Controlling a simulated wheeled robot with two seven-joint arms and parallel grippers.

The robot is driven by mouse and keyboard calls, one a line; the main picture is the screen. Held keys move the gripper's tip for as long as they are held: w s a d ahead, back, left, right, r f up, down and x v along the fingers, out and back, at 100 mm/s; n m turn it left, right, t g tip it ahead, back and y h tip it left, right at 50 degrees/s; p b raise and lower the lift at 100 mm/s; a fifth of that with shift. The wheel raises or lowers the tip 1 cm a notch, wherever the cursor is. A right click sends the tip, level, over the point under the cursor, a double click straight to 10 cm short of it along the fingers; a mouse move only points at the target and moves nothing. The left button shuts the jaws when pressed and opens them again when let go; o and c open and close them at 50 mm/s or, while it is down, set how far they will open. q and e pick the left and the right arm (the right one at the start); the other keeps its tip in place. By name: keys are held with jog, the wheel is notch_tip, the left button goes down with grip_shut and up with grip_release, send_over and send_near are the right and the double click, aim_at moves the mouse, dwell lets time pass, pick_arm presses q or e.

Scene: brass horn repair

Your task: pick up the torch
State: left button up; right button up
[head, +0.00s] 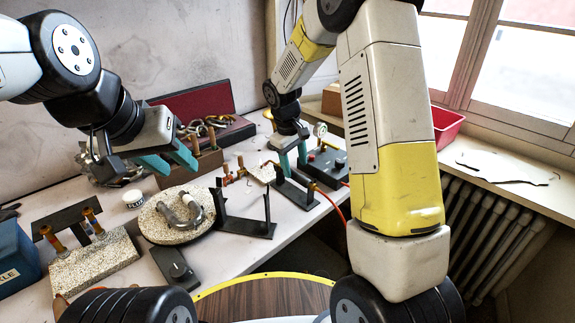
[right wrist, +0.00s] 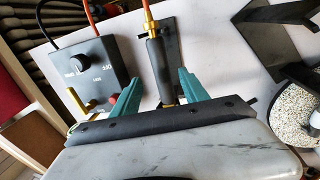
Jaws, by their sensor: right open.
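The torch (right wrist: 154,62) has a dark handle, a brass fitting and an orange-red hose, and lies along a black stand (right wrist: 174,35). In the head view its brass fitting (head: 312,187) shows at the right part of the bench. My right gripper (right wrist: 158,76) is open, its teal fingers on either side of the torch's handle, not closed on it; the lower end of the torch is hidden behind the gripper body. In the head view the right gripper (head: 292,160) points down over the stand. My left gripper (head: 180,167) is open and empty at the left, above the bench.
A dark control box (right wrist: 98,72) with a knob stands close beside the torch. A black bracket (head: 245,226) and a round speckled board (head: 165,232) with a curved tube (head: 190,216) stand left of it. A wooden block (head: 200,165) is behind. The hose hangs off the bench edge.

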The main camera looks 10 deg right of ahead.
aim_at(294, 172)
jog(key=f, duration=0.3)
jog(key=w+f, duration=0.1)
jog(key=f, duration=0.1)
jog(key=shift+d+f, duration=0.15)
jog(key=shift+f, duration=0.15)
grip_shut()
